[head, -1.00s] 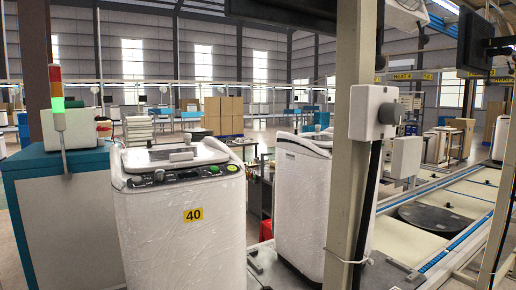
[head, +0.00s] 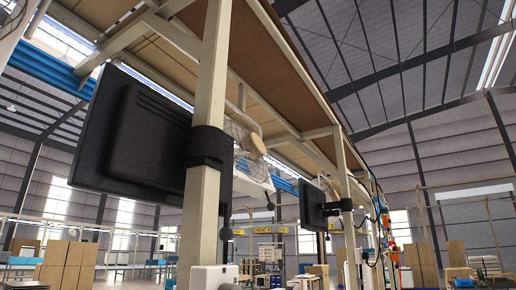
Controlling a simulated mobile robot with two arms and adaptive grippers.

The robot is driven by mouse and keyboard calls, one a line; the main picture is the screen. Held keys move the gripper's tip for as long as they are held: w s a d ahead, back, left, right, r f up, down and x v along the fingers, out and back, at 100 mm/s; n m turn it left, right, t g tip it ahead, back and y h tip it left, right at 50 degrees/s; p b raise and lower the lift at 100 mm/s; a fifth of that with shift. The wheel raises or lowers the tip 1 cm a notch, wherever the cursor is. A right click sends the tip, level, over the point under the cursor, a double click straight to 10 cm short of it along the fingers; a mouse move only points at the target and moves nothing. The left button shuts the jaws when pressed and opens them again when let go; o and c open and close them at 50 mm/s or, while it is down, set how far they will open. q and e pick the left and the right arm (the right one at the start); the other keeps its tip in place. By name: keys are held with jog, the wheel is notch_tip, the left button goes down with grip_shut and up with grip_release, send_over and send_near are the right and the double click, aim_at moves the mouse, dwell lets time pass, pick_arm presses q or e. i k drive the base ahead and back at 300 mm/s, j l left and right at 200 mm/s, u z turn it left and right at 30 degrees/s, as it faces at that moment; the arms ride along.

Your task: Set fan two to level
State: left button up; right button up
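What looks like a fan with a wire cage and a tan round part (head: 254,147) hangs under the overhead frame, just right of the near post. The post and a black monitor hide part of it, and its tilt cannot be told clearly. No number shows on it. Neither of my grippers is in view.
A cream post (head: 202,215) stands close in front, with a black monitor (head: 128,138) clamped to it. A second monitor (head: 312,204) hangs farther back. A grey-white box (head: 214,278) sits low on the post. Stacked cartons (head: 70,262) stand at the far left.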

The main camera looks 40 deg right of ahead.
aim_at(259, 185)
jog(key=i+l, duration=0.15)
jog(key=l, duration=0.2)
jog(key=i+l, duration=0.15)
jog(key=l, duration=0.25)
jog(key=i+l, duration=0.15)
jog(key=l, duration=0.2)
jog(key=i+l, duration=0.2)
jog(key=l, duration=0.2)
jog(key=i+l, duration=0.15)
jog(key=l, duration=0.2)
jog(key=i+l, duration=0.15)
jog(key=l, duration=0.2)
